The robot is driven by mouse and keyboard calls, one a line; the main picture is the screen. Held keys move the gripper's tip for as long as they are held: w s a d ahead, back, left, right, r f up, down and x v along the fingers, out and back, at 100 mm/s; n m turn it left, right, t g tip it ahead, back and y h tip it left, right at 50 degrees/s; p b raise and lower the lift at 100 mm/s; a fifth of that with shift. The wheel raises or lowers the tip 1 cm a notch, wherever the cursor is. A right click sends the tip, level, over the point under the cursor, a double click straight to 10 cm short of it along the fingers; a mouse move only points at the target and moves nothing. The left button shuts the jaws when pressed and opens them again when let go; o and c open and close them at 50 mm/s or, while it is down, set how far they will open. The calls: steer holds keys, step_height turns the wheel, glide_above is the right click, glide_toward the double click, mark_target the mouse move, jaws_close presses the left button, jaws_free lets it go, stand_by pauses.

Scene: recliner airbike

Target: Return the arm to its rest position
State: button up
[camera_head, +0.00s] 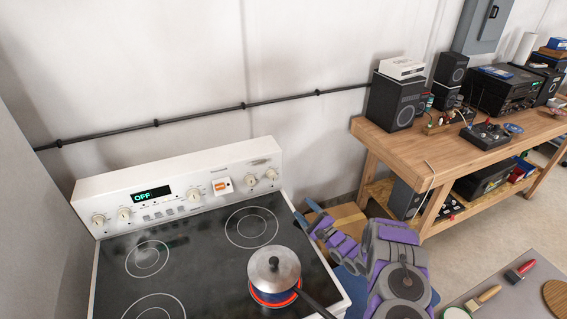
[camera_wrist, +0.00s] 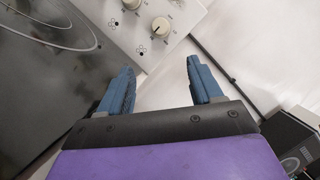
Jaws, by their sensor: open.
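My purple and grey arm (camera_head: 395,262) reaches in from the lower right in the head view, beside the stove's right edge. My gripper (camera_head: 305,215) has blue fingers near the stove's back right corner. In the wrist view my gripper (camera_wrist: 160,80) is open, with its two blue fingers wide apart and nothing between them. The stove's control panel with a knob (camera_wrist: 160,27) shows beyond the fingers. I cannot tell the exact gap between the fingertips and the stove.
A lidded pot (camera_head: 274,270) stands on a red-glowing front right burner, its handle pointing toward my arm. The stove display (camera_head: 152,195) reads OFF. A wooden workbench (camera_head: 420,150) with speakers is at right.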

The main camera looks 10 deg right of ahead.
steer(key=w+d+r+n+g+h+b, duration=0.1)
steer(key=w+d+r+n+g+h, duration=0.35)
steer(key=r+h, duration=0.3)
steer(key=s+r+n+g+h+b, duration=0.1)
steer(key=s+r+n+g+h, duration=0.4)
steer(key=s+r, duration=0.55)
steer(key=s+a+r+n+g, duration=0.1)
steer(key=s+a+n+g, duration=0.2)
steer(key=s, duration=1.3)
steer(key=s+a+r+n+g+y+b, duration=0.1)
steer(key=s+a+n+g, duration=0.2)
steer(key=s, duration=1.2)
steer(key=s+a+r+n+g+y+b, duration=0.1)
steer(key=s+a, duration=0.7)
steer(key=s, duration=0.8)
steer(key=r+n+g, duration=0.1)
steer(key=n+g, duration=0.1)
steer(key=g, duration=0.1)
steer(key=shift+s, duration=0.35)
